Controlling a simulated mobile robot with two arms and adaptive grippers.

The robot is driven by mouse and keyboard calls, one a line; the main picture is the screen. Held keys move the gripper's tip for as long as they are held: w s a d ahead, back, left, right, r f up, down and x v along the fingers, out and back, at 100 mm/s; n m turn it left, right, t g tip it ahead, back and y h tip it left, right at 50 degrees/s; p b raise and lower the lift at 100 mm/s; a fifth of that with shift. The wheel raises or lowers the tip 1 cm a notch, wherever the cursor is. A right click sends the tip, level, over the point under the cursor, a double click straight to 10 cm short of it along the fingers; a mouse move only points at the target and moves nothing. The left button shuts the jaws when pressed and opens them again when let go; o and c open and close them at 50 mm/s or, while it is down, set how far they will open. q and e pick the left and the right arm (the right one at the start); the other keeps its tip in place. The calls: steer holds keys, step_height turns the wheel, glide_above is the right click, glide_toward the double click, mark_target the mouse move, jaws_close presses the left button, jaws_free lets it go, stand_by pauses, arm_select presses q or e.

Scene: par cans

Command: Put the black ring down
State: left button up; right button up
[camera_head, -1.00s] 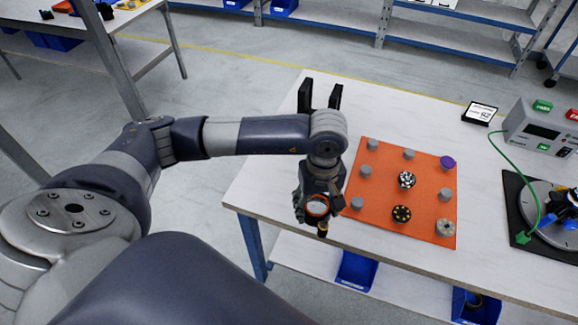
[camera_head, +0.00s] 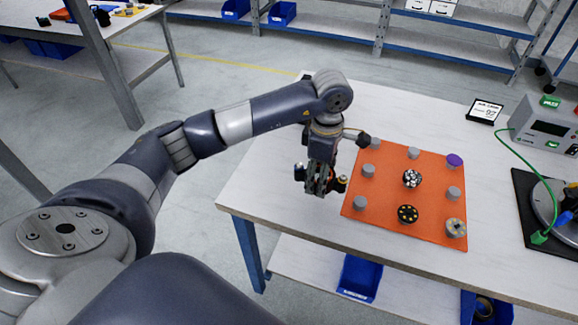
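My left gripper (camera_head: 320,188) points down over the white table's near-left part, just left of the orange mat (camera_head: 385,183). Its fingertips are small and dark, and I cannot tell whether they are apart or hold something. I cannot clearly make out a black ring. A round black piece with yellow dots (camera_head: 408,214) sits on the mat near its front. A black-and-white piece (camera_head: 411,179) is near the mat's middle. A purple-topped piece (camera_head: 454,160) is at the far right, and a grey piece with yellow marks (camera_head: 456,228) is at the front right. My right gripper is not in view.
Several grey pegs (camera_head: 359,203) stand on the mat. Bare white tabletop (camera_head: 265,185) lies left of the mat.

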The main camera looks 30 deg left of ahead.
arm_select(q)
steer(key=p, duration=0.2)
glide_above(289, 176)
steer(key=shift+f, duration=0.45)
step_height(289, 176, down, 3)
steer(key=shift+f+p, duration=0.2)
steer(key=shift+p, duration=0.15)
steer(key=shift+f, duration=0.1)
steer(key=shift+f, duration=0.15)
steer(key=o, duration=1)
